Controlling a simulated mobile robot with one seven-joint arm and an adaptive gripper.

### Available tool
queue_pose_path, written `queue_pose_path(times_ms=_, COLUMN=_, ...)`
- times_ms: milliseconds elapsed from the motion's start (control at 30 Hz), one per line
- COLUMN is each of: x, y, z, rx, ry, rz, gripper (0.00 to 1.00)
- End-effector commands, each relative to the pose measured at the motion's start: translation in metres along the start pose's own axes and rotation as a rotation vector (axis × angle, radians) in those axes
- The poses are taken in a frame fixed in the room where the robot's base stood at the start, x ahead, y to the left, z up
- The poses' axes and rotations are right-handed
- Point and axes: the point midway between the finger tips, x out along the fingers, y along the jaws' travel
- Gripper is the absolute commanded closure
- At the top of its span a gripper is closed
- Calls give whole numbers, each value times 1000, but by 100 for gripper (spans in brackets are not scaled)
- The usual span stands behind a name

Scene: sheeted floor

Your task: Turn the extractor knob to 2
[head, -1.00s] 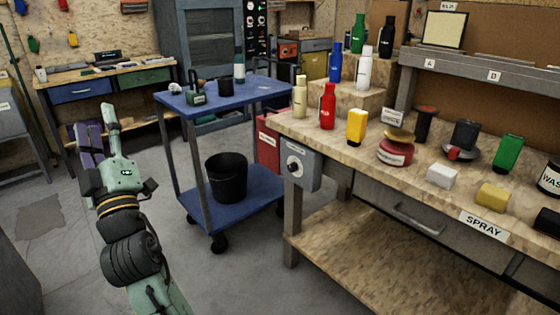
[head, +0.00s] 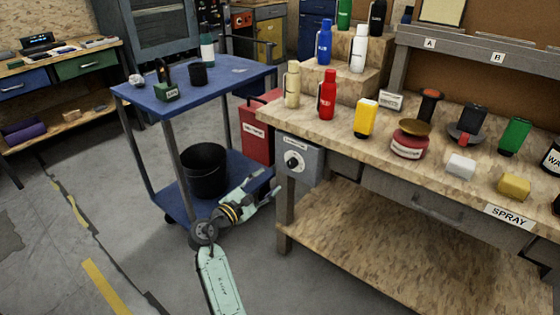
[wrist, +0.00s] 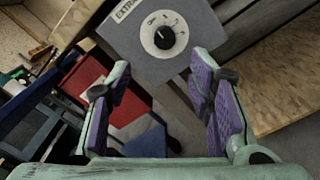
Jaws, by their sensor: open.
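The extractor knob is a black knob (head: 293,162) on a round white dial. It sits on the front of a grey box (head: 313,165) at the left end of the workbench. In the wrist view the knob (wrist: 164,38) is ahead, just beyond the fingertips, with small marks around its dial and a partly cut-off label starting "EXTRA". The marks are too small to read surely. My gripper (head: 264,186) is just left of and below the box. In the wrist view its purple-padded fingers (wrist: 162,75) are spread apart with nothing between them, not touching the knob.
The workbench (head: 340,132) carries bottles, pucks and blocks. A blue cart (head: 225,86) with a black bucket (head: 204,170) on its lower shelf stands left of my gripper. A red box (head: 257,130) is behind the grey box. Open floor lies in front.

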Motion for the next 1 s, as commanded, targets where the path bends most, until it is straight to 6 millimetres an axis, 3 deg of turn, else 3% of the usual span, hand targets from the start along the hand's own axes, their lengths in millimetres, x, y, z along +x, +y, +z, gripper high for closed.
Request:
queue_pose_path(times_ms=167, x=12, y=-8, z=3, rx=-33, ry=-18, rz=-19, gripper=52)
queue_pose_path(times_ms=700, x=101, y=-7, z=4, rx=-27, ry=-15, rz=-15, gripper=52)
queue_pose_path(times_ms=1000, x=111, y=-8, z=3, rx=-27, ry=-14, rz=-14, gripper=52)
